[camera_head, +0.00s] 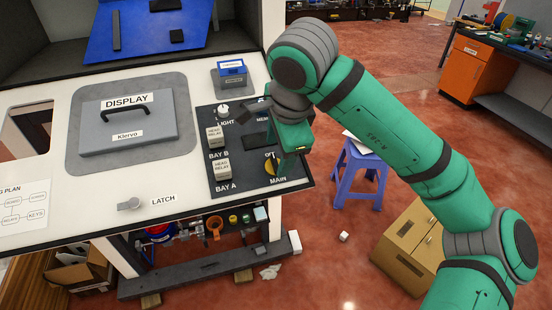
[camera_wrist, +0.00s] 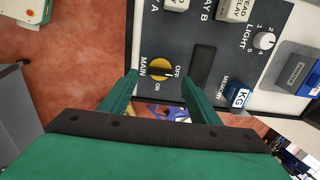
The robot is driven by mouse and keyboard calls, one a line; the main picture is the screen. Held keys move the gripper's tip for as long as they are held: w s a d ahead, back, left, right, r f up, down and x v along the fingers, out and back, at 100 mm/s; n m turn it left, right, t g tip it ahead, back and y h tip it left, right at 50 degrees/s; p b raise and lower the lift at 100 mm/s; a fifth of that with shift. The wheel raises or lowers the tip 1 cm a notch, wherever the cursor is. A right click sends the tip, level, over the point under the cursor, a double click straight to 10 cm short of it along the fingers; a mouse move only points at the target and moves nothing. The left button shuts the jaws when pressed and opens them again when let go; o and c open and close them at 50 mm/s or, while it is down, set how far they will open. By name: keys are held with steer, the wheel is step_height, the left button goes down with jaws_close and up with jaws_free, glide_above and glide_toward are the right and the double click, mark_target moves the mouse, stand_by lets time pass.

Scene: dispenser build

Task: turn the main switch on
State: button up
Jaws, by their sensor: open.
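The main switch (camera_head: 271,167) is a round yellow knob with a dark bar on the dark control panel, beside the word MAIN. In the wrist view the main switch (camera_wrist: 159,69) lies between my fingertips, with OFF and ON printed beside it. I cannot tell clearly which mark it points to. My gripper (camera_wrist: 160,80) is open, with nothing held; its two green fingers frame the knob in the picture, but whether they are around it or short of it is unclear. In the head view my gripper (camera_head: 292,142) hangs just above and right of the knob.
The panel also carries a light knob (camera_head: 223,109), two relay blocks (camera_head: 215,136) and a blue key block (camera_wrist: 238,95). A display lid (camera_head: 128,122) and a latch (camera_head: 131,204) are on the white counter. A blue stool (camera_head: 357,171) stands right of the counter.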

mark_target(275, 162)
steer(key=shift+x, duration=2)
steer(key=c, duration=1.1)
steer(key=shift+o, duration=0.2)
